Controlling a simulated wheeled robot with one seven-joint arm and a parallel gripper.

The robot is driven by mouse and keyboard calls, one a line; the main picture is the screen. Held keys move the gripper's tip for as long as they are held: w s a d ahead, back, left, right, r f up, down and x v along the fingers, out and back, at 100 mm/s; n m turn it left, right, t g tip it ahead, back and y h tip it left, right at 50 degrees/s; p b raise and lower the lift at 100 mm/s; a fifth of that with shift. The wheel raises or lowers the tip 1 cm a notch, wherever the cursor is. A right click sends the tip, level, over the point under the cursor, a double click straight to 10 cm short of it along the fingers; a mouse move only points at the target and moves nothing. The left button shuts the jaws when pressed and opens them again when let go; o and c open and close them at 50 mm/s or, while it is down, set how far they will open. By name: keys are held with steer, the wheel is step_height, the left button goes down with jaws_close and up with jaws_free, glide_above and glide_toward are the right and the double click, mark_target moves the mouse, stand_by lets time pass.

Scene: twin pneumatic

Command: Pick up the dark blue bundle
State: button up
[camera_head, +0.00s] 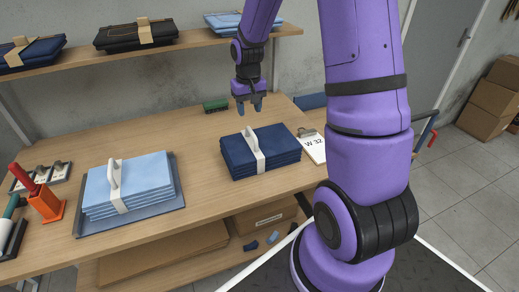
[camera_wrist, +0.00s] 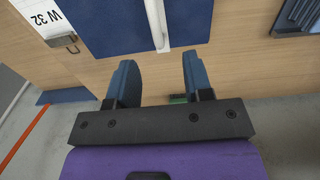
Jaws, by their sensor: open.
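A dark blue bundle (camera_head: 238,158) of folded cloth lies on the wooden table, right of centre. A white band with an upright white handle (camera_head: 251,140) wraps it. The bundle also shows at the top of the wrist view (camera_wrist: 112,22), with its white strap (camera_wrist: 157,25). My gripper (camera_head: 249,108) is open and empty, fingers pointing down, above and behind the bundle and apart from it. In the wrist view its two blue fingertips (camera_wrist: 157,75) are spread apart, with nothing between them.
A light blue bundle (camera_head: 143,178) sits on a grey tray (camera_head: 80,221) at left. A clipboard marked W 32 (camera_head: 316,149) lies right of the dark bundle. A shelf (camera_head: 190,40) holding more bundles runs behind. A green block (camera_head: 215,105) lies at the table's back.

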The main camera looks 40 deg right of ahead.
mark_target(251, 131)
steer(key=shift+w+d+f, duration=0.1)
steer(key=shift+d+f, duration=0.05)
steer(key=shift+f, duration=0.35)
steer(key=shift+w+d+f, duration=0.1)
steer(key=shift+d+f, duration=0.05)
steer(key=shift+f, duration=0.35)
step_height(251, 131, down, 11)
steer(key=shift+d+r, duration=0.15)
steer(key=shift+c, duration=0.3)
jaws_close()
steer(key=shift+r, duration=0.1)
stand_by(0.6)
